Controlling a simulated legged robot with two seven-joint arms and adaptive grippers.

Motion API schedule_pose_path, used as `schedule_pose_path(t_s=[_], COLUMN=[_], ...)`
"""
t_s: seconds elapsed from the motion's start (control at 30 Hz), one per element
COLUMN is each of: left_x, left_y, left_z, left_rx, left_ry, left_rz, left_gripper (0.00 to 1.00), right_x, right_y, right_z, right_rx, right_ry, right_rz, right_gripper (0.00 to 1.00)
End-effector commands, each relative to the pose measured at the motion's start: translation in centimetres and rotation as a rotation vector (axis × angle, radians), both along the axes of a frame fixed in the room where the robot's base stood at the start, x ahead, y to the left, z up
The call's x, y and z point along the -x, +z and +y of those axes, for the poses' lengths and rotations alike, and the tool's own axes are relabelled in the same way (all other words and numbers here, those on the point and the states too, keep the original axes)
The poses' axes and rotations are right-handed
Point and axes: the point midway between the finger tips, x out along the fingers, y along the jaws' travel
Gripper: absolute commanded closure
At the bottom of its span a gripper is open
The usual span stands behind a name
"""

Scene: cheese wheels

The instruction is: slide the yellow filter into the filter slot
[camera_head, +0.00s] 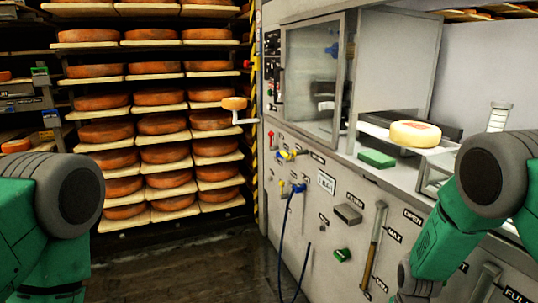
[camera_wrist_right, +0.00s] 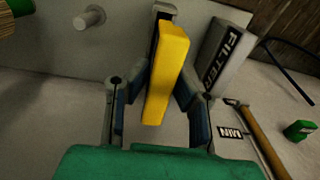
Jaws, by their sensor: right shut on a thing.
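The yellow filter (camera_wrist_right: 168,62) is a flat bar between the two fingers of my right gripper (camera_wrist_right: 160,88), in the right wrist view. The gripper is shut on it. Its far end is close to a dark upright opening (camera_wrist_right: 161,10), which it partly covers; I cannot tell whether it has entered. A grey block marked FILTER (camera_wrist_right: 222,55) stands just right of the yellow filter. In the head view a grey box (camera_head: 348,213) sticks out of the machine's front panel. My right gripper and the yellow filter are not clearly visible there. My left gripper is out of view.
A lever with a wooden handle (camera_head: 375,240) and a green knob (camera_head: 342,254) sit on the panel. Hoses (camera_head: 288,225) hang left of them. A cheese wheel (camera_head: 415,134) lies on the machine's top. Shelves of cheese wheels (camera_head: 160,125) stand at the left.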

Motion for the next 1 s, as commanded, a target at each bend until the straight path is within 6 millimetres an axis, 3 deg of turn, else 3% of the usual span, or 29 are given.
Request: schedule_pose_path(t_s=[0.6, 1.0], left_x=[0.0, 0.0], left_y=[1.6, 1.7], left_z=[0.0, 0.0], left_rx=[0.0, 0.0], left_ry=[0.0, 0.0], left_rz=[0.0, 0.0], left_gripper=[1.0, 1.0], right_x=[0.1, 0.2], right_y=[1.9, 2.0], right_z=[0.2, 0.2], right_rx=[-0.003, -0.003], right_ry=[0.001, 0.001], right_rz=[0.004, 0.004], right_gripper=[1.0, 1.0])
